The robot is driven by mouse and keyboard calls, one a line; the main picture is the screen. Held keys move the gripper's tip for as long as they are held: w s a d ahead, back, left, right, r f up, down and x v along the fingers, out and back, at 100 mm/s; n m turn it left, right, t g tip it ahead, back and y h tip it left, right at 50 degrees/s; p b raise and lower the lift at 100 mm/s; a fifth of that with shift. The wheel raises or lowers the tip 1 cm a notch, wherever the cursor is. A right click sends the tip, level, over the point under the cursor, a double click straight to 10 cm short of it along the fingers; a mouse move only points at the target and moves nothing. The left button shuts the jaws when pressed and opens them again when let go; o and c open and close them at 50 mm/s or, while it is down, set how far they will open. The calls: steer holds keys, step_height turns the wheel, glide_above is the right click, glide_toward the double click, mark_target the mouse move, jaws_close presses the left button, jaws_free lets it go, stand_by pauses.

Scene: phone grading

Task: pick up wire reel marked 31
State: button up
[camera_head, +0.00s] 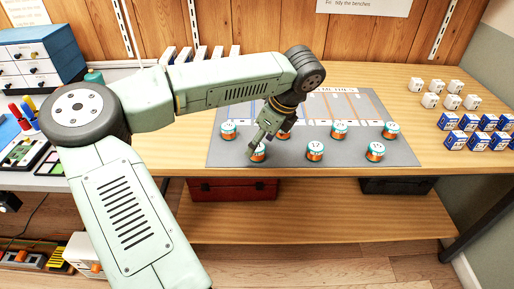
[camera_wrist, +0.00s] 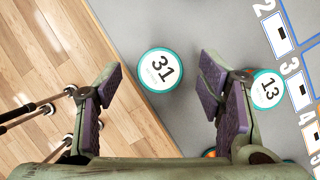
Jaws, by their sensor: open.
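The wire reel marked 31 (camera_wrist: 160,71) shows in the wrist view as a white round top with a teal rim. It lies on the grey mat (camera_wrist: 205,28) near its front edge, just beyond and between my fingertips. My gripper (camera_wrist: 162,80) is open and empty, with one purple-padded finger on each side of the reel. In the head view my gripper (camera_head: 260,140) points down over an orange and teal reel (camera_head: 258,154) in the front row, partly covered by the fingers; its number is not readable there.
A reel marked 13 (camera_wrist: 267,89) sits close to the right finger in the wrist view. Several other reels, one marked 17 (camera_head: 315,151), stand on the mat. White and blue boxes (camera_head: 468,122) fill the right of the wooden bench. The floor lies beyond its front edge.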

steer(key=shift+x, duration=1.5)
steer(key=shift+c, duration=0.2)
steer(key=c, duration=1.2)
steer(key=shift+r, duration=0.1)
